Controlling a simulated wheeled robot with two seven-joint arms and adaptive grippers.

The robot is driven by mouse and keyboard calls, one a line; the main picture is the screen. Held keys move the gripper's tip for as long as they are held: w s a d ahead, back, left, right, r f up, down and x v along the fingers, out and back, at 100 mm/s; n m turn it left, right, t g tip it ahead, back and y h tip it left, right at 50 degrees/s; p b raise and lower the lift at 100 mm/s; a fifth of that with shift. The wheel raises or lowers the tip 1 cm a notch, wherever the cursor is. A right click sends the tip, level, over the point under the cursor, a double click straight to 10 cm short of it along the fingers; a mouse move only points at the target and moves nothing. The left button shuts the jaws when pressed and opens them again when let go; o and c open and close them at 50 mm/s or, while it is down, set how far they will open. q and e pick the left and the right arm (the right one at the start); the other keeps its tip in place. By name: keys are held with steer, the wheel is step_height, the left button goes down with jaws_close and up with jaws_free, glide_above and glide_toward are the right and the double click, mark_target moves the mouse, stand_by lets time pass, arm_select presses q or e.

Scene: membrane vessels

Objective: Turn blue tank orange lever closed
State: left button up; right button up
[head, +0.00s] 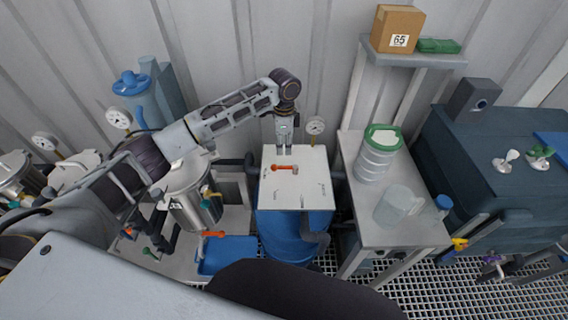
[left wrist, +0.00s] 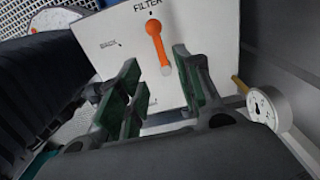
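The blue tank (head: 283,236) stands in the middle of the head view under a white panel (head: 312,197). On the panel is the orange lever (head: 283,168), its handle pointing left from a pale pivot. In the left wrist view the lever (left wrist: 156,42) points toward the printed word FILTER. My left gripper (head: 286,151) hangs fingers down at the panel's back edge, just behind the lever. In the left wrist view the gripper (left wrist: 158,88) is open, its green-padded fingers apart, with the lever beyond them. No contact is visible. My right gripper is not in view.
A pressure gauge (head: 315,126) stands behind the panel, close to my gripper's right. A grey table (head: 407,232) with a green-lidded container (head: 378,152) and a clear beaker (head: 393,207) is at right. A steel vessel (head: 190,205) with another orange lever (head: 213,234) is at left.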

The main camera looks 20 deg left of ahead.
mark_target(284, 167)
arm_select(q)
step_height(284, 167, down, 10)
steer(key=shift+f, duration=0.1)
stand_by(0.4)
steer(key=shift+c, duration=0.4)
jaws_close()
